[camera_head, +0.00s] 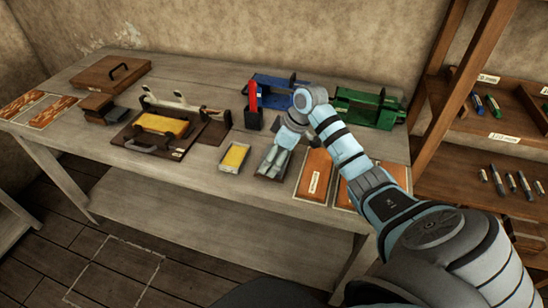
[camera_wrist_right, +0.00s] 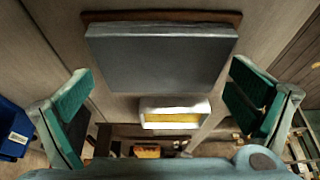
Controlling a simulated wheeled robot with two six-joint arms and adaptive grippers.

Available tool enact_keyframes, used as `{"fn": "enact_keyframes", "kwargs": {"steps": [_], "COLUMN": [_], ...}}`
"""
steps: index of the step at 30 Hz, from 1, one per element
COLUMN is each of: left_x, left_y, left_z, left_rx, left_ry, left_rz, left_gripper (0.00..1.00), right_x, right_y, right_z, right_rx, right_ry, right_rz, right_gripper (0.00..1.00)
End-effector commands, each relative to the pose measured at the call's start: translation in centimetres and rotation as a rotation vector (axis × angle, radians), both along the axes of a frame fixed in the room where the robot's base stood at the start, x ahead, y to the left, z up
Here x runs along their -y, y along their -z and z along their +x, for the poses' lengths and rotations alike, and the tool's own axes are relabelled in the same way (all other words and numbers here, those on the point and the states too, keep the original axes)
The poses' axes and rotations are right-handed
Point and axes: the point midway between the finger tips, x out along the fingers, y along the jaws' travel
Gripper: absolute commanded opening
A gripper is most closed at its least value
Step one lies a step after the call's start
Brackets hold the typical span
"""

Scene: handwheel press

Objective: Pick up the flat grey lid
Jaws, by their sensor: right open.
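The flat grey lid (camera_wrist_right: 160,58) is a plain rectangular slab lying on a thin brown board (camera_wrist_right: 220,17) in the right wrist view. In the head view it is mostly hidden by my right gripper. My right gripper (camera_head: 273,164) is over the lid's place at the table's front. In the right wrist view its two teal fingers are spread wide, one on each side of the lid, with gaps to the lid's edges. Nothing is held. My left gripper is not in view.
A pale tray (camera_head: 223,168) with a yellow block stands just left of the gripper. Orange-brown boards (camera_head: 314,178) lie to the right. Blue (camera_head: 289,83) and green (camera_head: 372,108) fixtures stand behind. A press with a yellow block (camera_head: 163,124) is further left.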

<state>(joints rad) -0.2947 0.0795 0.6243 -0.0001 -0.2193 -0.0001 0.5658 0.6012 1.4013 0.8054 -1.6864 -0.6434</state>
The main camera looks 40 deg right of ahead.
Motion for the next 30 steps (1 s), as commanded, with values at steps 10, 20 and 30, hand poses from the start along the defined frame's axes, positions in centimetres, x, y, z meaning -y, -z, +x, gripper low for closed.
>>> {"fn": "enact_keyframes", "kwargs": {"steps": [10,20,30], "left_x": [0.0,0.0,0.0], "left_y": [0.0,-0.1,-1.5], "left_z": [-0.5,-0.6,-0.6], "left_rx": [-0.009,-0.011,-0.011], "left_ry": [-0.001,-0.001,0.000], "left_rz": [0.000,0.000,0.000], "left_gripper": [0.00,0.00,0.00], "right_x": [0.0,-0.1,0.0], "right_y": [-0.1,-0.2,-7.3], "right_z": [0.0,0.0,0.2], "right_rx": [0.000,0.000,0.006], "right_ry": [-0.001,-0.001,-0.001], "right_rz": [0.000,0.000,-0.002], "right_gripper": [0.71,0.62,0.62]}}
